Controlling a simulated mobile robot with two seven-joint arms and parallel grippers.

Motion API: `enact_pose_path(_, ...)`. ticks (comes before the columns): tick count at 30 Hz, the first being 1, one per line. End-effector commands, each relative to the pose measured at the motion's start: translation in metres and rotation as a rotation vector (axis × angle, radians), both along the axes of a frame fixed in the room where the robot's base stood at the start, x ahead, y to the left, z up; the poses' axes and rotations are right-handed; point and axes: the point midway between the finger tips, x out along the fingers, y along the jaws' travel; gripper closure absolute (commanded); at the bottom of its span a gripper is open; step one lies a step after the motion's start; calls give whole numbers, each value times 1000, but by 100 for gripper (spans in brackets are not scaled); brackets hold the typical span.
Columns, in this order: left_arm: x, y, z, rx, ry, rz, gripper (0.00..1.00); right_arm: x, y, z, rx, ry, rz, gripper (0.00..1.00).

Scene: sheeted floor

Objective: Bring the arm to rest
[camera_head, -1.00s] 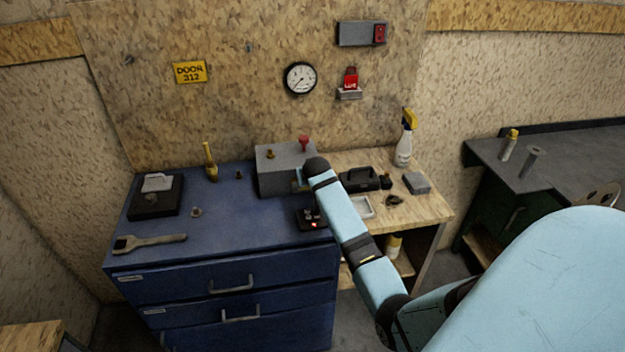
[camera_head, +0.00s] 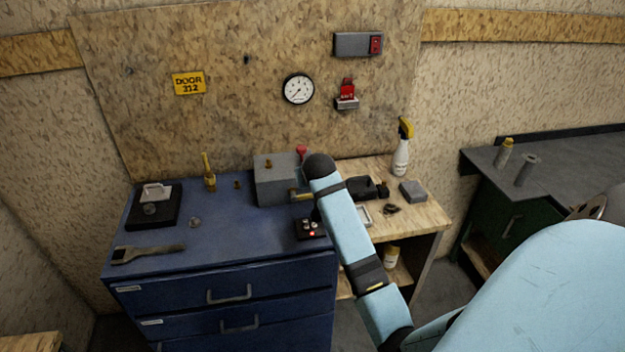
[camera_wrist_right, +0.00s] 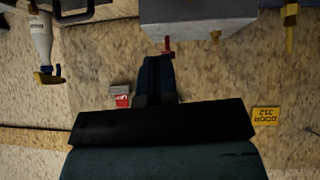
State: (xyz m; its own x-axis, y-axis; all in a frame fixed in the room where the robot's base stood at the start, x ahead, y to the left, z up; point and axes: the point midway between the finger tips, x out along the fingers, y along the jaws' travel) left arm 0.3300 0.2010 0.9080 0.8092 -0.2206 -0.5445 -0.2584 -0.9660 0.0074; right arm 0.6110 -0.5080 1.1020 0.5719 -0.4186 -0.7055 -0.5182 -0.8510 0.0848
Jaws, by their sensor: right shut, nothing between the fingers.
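My right arm (camera_head: 345,225) is light blue with black bands and reaches up from the lower right in the head view. Its dark rounded wrist end is beside the right side of the grey box on the blue cabinet. The right gripper (camera_wrist_right: 155,75) shows in the wrist view as dark fingers, shut and empty. It points toward the red knob (camera_wrist_right: 168,46) on the grey box (camera_wrist_right: 195,14), which appears upside down there. I cannot tell the exact gap to the knob. In the head view the fingers are mostly hidden behind the wrist. My left gripper is not in view.
The blue cabinet (camera_head: 225,245) holds a wrench (camera_head: 148,253), a black block (camera_head: 153,207) and a small black switch box (camera_head: 311,229). A spray bottle (camera_head: 402,148) stands on the wooden bench (camera_head: 430,212). A dark bench (camera_head: 570,155) is at the right.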

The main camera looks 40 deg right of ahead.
Motion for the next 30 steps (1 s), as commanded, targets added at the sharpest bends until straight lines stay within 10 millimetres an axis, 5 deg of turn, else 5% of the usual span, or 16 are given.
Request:
enact_pose_path(11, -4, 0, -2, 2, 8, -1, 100, 0, 1, -1, -2, 1, 4, 100)
enact_pose_path(16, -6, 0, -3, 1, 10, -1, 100, -14, 25, -33, -47, -1, 96, 100)
enact_pose_path(23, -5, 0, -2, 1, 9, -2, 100, -84, 123, -124, -110, -44, 416, 100)
enact_pose_path(30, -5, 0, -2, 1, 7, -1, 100, -200, 239, -185, -36, -138, 698, 100)
